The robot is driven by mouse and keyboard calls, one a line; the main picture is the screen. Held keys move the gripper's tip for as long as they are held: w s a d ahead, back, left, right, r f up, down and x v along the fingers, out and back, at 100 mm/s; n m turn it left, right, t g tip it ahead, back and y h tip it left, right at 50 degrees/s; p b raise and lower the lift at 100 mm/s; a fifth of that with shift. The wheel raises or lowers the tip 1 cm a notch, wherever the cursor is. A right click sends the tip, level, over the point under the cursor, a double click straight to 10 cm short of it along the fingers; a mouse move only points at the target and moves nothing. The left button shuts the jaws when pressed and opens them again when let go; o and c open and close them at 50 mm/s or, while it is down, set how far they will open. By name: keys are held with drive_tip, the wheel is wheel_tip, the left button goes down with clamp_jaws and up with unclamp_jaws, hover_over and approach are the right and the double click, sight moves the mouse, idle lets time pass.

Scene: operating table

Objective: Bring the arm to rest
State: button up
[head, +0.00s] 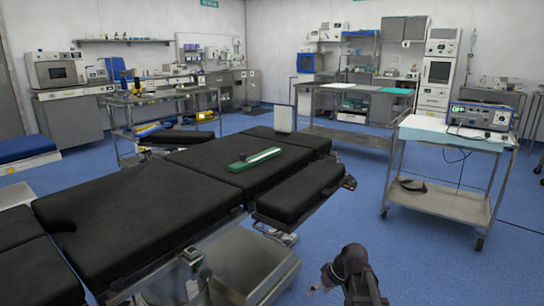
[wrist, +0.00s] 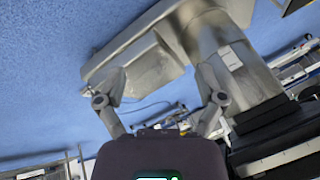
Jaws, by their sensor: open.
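My gripper (wrist: 160,88) shows in the wrist view with its two fingers spread wide apart and nothing between them. Beyond the fingers are the grey base and column of the operating table (wrist: 220,55), seen at a steep tilt. In the head view part of my dark arm shows at the bottom edge, right of the operating table (head: 140,215) and over the blue floor. My gripper's fingers are too small there to make out clearly.
A wheeled cart (head: 440,200) with an electronic unit (head: 480,115) stands at right. Open blue floor (head: 340,225) lies between table and cart.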

drive_tip(key=s+d+r+m+g+h+p, duration=0.1)
drive_tip(key=s+m+h, duration=0.2)
drive_tip(key=s, duration=0.3)
drive_tip(key=s+d+m+g+h+p, duration=0.1)
drive_tip(key=s+d+m+h+p, duration=0.15)
drive_tip(key=s, duration=0.45)
wheel_tip(320, 180, up, 38)
drive_tip(key=w+p, duration=0.1)
drive_tip(key=p, duration=3.6)
drive_tip(key=shift+a, duration=0.45)
